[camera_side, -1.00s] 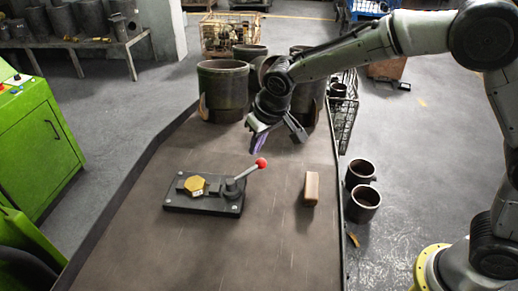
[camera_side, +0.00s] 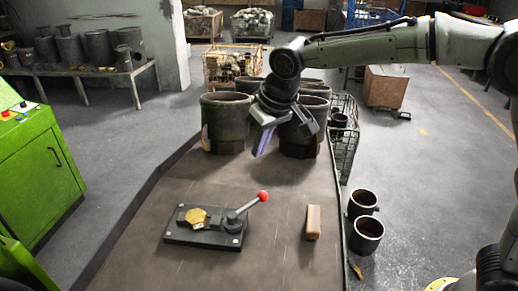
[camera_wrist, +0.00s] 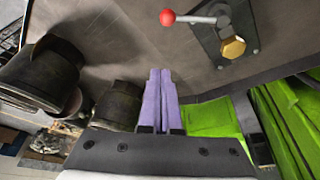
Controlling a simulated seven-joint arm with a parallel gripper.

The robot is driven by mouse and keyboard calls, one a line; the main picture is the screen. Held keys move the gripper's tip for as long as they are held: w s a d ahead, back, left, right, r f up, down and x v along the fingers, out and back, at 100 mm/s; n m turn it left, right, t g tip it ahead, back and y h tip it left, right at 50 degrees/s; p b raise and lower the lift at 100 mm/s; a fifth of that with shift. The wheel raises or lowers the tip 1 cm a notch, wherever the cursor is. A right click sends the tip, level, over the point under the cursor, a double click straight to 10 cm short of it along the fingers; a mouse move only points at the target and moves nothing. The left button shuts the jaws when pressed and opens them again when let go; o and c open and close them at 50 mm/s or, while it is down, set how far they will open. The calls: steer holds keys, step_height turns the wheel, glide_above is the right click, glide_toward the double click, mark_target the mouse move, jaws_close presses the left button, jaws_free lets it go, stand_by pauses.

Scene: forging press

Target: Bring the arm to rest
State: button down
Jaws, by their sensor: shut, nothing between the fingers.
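My gripper (camera_side: 262,154) hangs in the air above the far part of the brown table (camera_side: 275,255), in front of the large dark pots. In the wrist view its two purple fingers (camera_wrist: 160,72) are together with nothing between them. A black clamp fixture (camera_side: 205,238) with a gold hexagonal piece (camera_side: 196,217) and a red-knobbed lever (camera_side: 263,196) sits on the table, nearer the side camera than my gripper. The fixture also shows at the top of the wrist view (camera_wrist: 228,25). A small tan block (camera_side: 313,222) lies on the table to its right, clear of my gripper.
Large dark pots (camera_side: 225,125) stand at the table's far end, close behind my gripper. A wire basket (camera_side: 345,150) and two small pots (camera_side: 366,235) are to the table's right. A green machine (camera_side: 38,160) stands at the left. The table's middle is clear.

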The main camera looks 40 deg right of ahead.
steer(key=s+d+r+m+t, duration=0.2)
steer(key=s+d+r, duration=0.9)
steer(key=d, duration=0.2)
steer(key=s+d+f, duration=0.2)
steer(key=s+f, duration=0.3)
steer(key=s, duration=0.4)
steer(key=s+d+f+n, duration=0.1)
steer(key=s+d+f, duration=0.1)
steer(key=s+f, duration=0.4)
steer(key=s, duration=0.4)
steer(key=shift+s, duration=0.2)
steer(key=shift+f, duration=0.1)
